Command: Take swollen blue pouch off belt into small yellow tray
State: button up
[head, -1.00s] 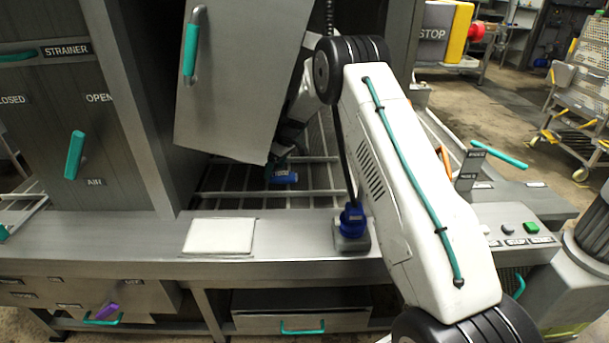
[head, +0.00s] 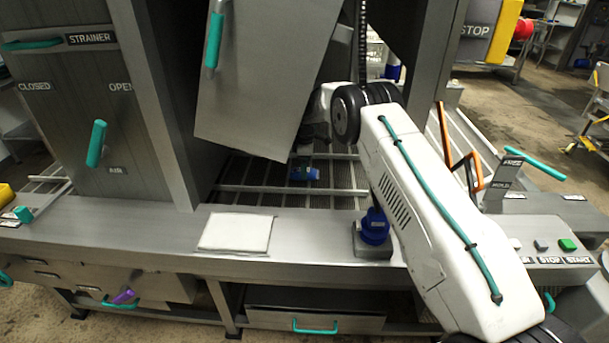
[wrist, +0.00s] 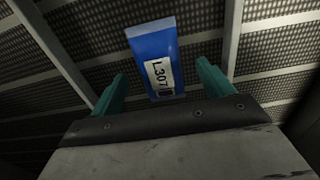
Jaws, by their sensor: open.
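A blue pouch (wrist: 150,50) with a white label reading L307 lies on the slatted belt in the wrist view. In the head view the pouch (head: 303,173) shows small and partly hidden beneath the hanging grey door. My gripper (wrist: 161,68) is open, with one teal finger on each side of the pouch's near end. The pouch's far end reaches beyond the fingertips; I cannot tell how high they are above it. In the head view my gripper is mostly hidden by the door and my arm. A yellow object (head: 6,194) is cut off at the left edge; I cannot tell whether it is the tray.
The hanging grey door (head: 255,80) stands close to my forearm. Metal rails cross the belt (head: 260,180). A blank white plate (head: 236,232) and a blue knob (head: 375,227) sit on the front ledge. A button panel (head: 550,250) is at right.

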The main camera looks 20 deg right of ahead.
notch_tip(320, 180, down, 2)
jog(key=shift+f, duration=0.2)
jog(key=c, duration=1.1)
jog(key=shift+r, duration=0.15)
